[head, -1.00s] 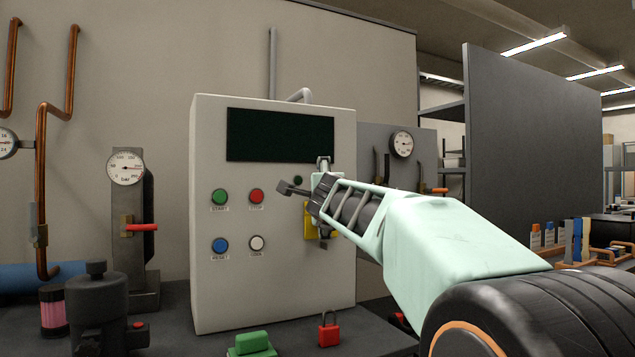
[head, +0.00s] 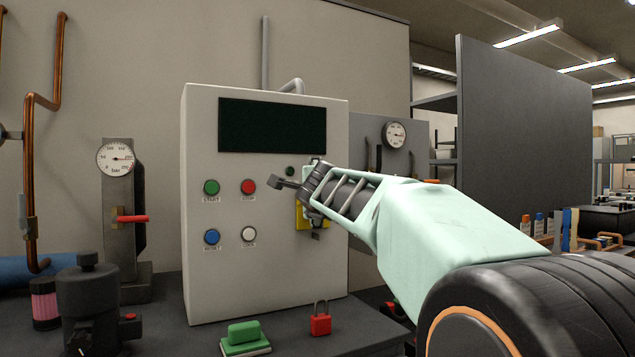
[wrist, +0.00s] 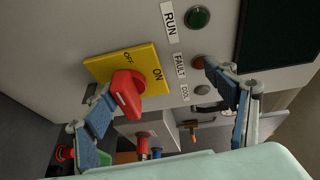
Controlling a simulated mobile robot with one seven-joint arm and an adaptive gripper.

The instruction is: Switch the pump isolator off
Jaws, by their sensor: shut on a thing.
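The pump isolator is a red handle (wrist: 127,92) on a yellow plate (wrist: 103,66) marked OFF and ON, on the cabinet front. Its plate also shows partly behind my gripper in the head view (head: 299,216). I cannot tell surely which mark the handle points at. My gripper (wrist: 158,80) is at the isolator and shut on the red handle. In the wrist view the left finger is close against the handle; the right finger shows well to its right, near the lamps, and its contact is not clear. In the head view my gripper (head: 299,192) hides the handle.
The grey cabinet (head: 265,275) carries a dark screen (head: 262,126) and several coloured buttons left of my gripper. A red padlock (head: 320,323) and a green block (head: 244,333) lie on the bench below. A gauge stand (head: 120,235) is at the left.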

